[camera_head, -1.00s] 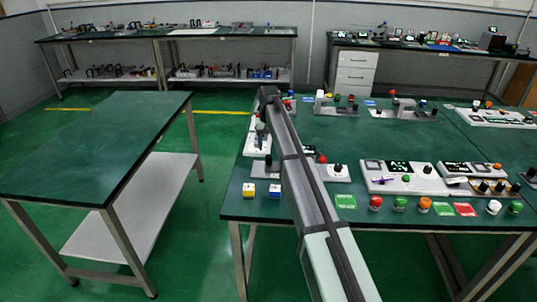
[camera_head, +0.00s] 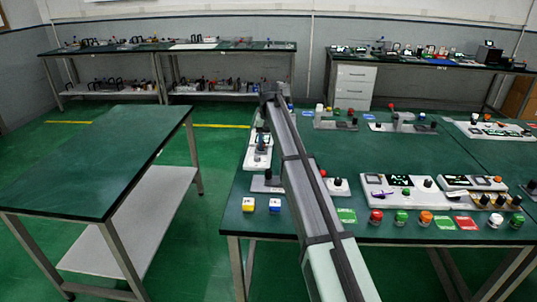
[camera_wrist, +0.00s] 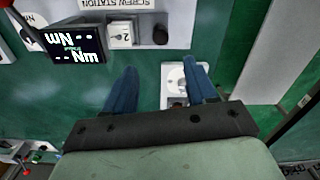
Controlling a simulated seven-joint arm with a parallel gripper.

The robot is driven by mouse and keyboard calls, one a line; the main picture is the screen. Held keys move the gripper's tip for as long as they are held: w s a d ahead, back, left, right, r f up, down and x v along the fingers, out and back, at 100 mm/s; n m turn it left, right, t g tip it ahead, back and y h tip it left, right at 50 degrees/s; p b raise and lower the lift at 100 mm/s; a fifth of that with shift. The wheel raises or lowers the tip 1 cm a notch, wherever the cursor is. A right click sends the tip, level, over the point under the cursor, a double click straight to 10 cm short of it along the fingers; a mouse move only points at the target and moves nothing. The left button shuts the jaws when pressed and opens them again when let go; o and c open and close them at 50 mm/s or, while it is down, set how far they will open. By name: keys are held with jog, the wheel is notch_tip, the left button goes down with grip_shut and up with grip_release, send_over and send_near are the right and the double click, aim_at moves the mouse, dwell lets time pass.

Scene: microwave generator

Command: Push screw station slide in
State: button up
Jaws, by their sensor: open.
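The screw station panel (camera_wrist: 175,22) shows at the top of the wrist view, its label upside down. It carries a dark display (camera_wrist: 73,42) reading Nm, a small white block with a dial (camera_wrist: 121,36) and a black knob (camera_wrist: 160,35). Below it, a white slide piece (camera_wrist: 173,82) with a round disc and small metal parts extends toward my gripper. My gripper (camera_wrist: 160,78) is open, with two blue fingers apart. The right finger overlaps the slide piece in the picture; contact cannot be told. In the head view my arm hides the gripper.
An empty green table (camera_head: 90,150) stands left, with a floor gap between.

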aim_at(269, 170)
notch_tip(269, 170, down, 14)
jog(key=m, duration=0.4)
jog(key=shift+r+m, duration=0.1)
jog(key=shift+m, duration=0.3)
dwell(0.3)
jog(key=shift+c, duration=0.5)
grip_shut()
